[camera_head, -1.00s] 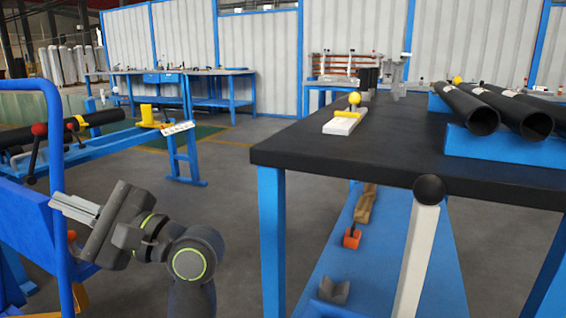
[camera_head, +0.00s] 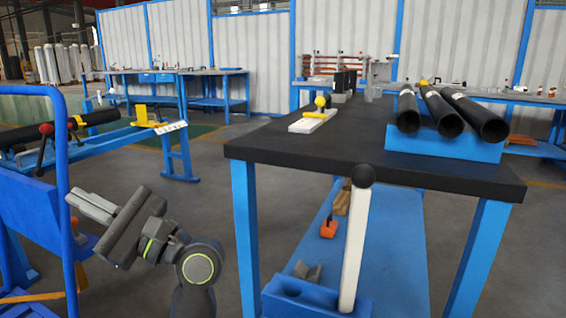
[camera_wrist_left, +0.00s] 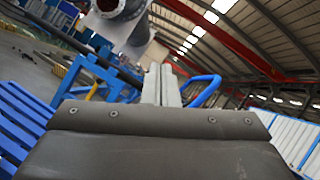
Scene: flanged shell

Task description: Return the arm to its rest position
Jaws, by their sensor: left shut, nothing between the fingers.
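My left gripper (camera_head: 90,206) is at the lower left of the head view, its arm folded and its fingers pointing up and left toward a blue frame. The fingers are together and hold nothing. In the left wrist view the closed fingers (camera_wrist_left: 161,84) stand upright in the middle, with nothing between them. My right gripper is in neither view.
A blue tubular frame (camera_head: 68,200) stands close by the left fingers. A black-topped table (camera_head: 350,160) with several black pipes (camera_head: 440,112) on a blue block is to the right. A blue stand (camera_head: 130,138) carries a pipe at the left. Floor between stand and table is clear.

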